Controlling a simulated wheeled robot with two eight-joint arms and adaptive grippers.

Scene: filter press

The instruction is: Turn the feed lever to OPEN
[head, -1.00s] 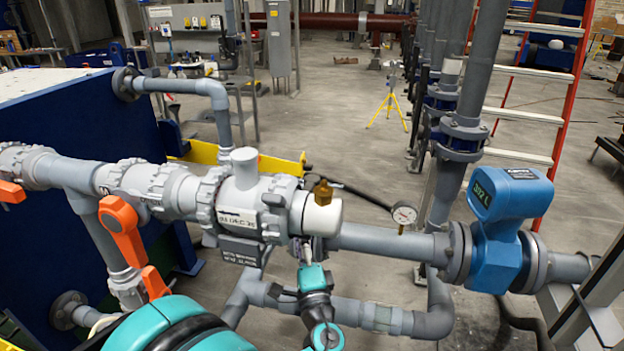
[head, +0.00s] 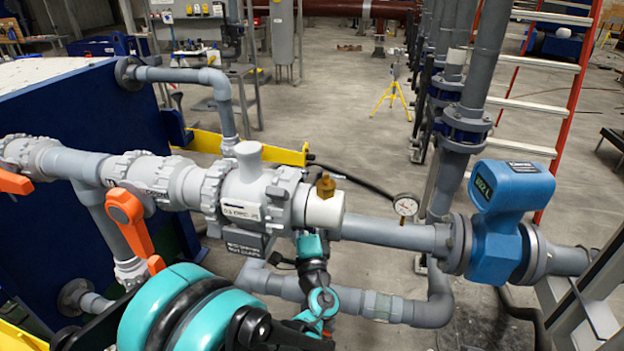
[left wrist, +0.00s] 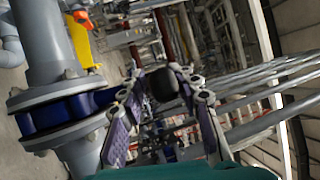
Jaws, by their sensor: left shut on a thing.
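A grey pipe valve (head: 250,195) with a white cap and a label sits mid-picture in the head view. An orange lever (head: 130,222) hangs on the pipe to its left, and another orange lever (head: 14,182) shows at the left edge. My left wrist (head: 310,246) is just below the white-capped end of the valve; the fingers are hard to make out there. In the left wrist view my left gripper (left wrist: 160,75) is shut on a dark, blunt grip (left wrist: 163,87). I cannot tell which lever this grip belongs to. My right gripper is not in view.
A blue flow meter (head: 500,215) and a round gauge (head: 405,205) sit on the pipe to the right. A lower grey pipe (head: 375,305) runs behind my forearm. A blue press body (head: 90,120) stands at left. Open floor lies behind the pipework.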

